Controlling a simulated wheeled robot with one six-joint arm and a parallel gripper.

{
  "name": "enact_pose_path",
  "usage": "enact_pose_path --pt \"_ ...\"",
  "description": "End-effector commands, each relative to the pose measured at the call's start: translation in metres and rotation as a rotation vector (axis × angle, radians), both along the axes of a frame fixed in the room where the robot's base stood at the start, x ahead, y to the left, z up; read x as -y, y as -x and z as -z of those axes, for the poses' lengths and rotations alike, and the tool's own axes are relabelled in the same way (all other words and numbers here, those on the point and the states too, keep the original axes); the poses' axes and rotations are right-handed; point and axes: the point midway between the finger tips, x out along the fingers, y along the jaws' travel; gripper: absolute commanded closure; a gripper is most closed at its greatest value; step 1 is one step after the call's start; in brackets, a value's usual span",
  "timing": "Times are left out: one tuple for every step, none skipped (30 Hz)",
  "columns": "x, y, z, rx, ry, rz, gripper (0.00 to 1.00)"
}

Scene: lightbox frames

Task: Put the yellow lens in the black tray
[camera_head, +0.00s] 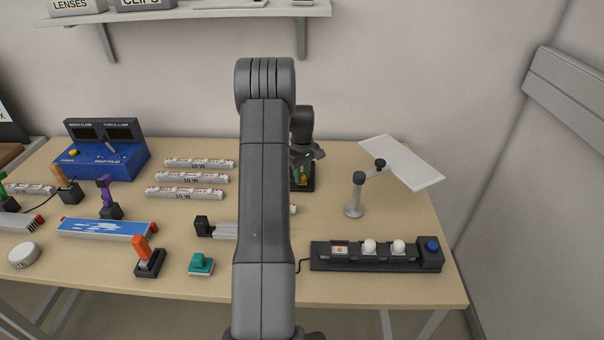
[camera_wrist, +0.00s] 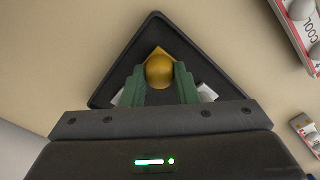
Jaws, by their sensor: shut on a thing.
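The yellow lens (camera_wrist: 160,70) is a rounded golden piece with a pointed yellow corner showing behind it. My gripper (camera_wrist: 160,80) is shut on it, with a green finger on each side. The black tray (camera_wrist: 198,52) lies behind the lens in the wrist view, with one corner pointing up the picture. I cannot tell whether the lens touches the tray floor. Pale pieces show in the tray beside both fingers, partly hidden. In the head view my gripper (camera_head: 302,165) is over the black tray (camera_head: 308,186), and my arm hides part of that area.
A white panel on a grey stand (camera_head: 355,195) is to the right of the tray. A black lamp strip (camera_head: 375,264) lies at the front right. Several white tubes (camera_head: 190,178) lie to the left, with a blue control box (camera_head: 105,160) behind. The table is bare around the stand.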

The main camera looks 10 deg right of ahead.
Motion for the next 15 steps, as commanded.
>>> enact_pose_path --pt "0.0 0.0001 0.0035 0.0 0.0 0.0 0.94" --pt "0.0 0.0 0.0033 0.0 0.0 0.0 0.71" --pt "-0.0001 0.0 0.0023 0.0 0.0 0.0 0.63" --pt "0.0 0.0001 0.0023 0.0 0.0 0.0 0.57" --pt "0.0 0.0001 0.0024 -0.001 0.0 0.0 0.52" --pt "-0.0001 0.0002 0.0024 -0.001 0.0 0.0 0.51" --pt "-0.0001 0.0002 0.0024 -0.001 0.0 0.0 0.51" --pt "0.0 0.0001 0.0023 -0.001 0.0 0.0 0.51" --pt "0.0 0.0001 0.0023 -0.001 0.0 0.0 0.51" --pt "0.0 0.0001 0.0023 -0.001 0.0 0.0 0.51" --pt "-0.0001 0.0002 0.0023 -0.001 0.0 0.0 0.51" --pt "0.0 0.0001 0.0022 -0.001 0.0 0.0 0.51" --pt "0.0 0.0001 0.0018 -0.001 0.0 0.0 0.51" --pt "0.0 0.0001 0.001 0.0 0.0 0.0 0.51" --pt "-0.0001 0.0 -0.0009 0.0 0.0 0.0 0.51"
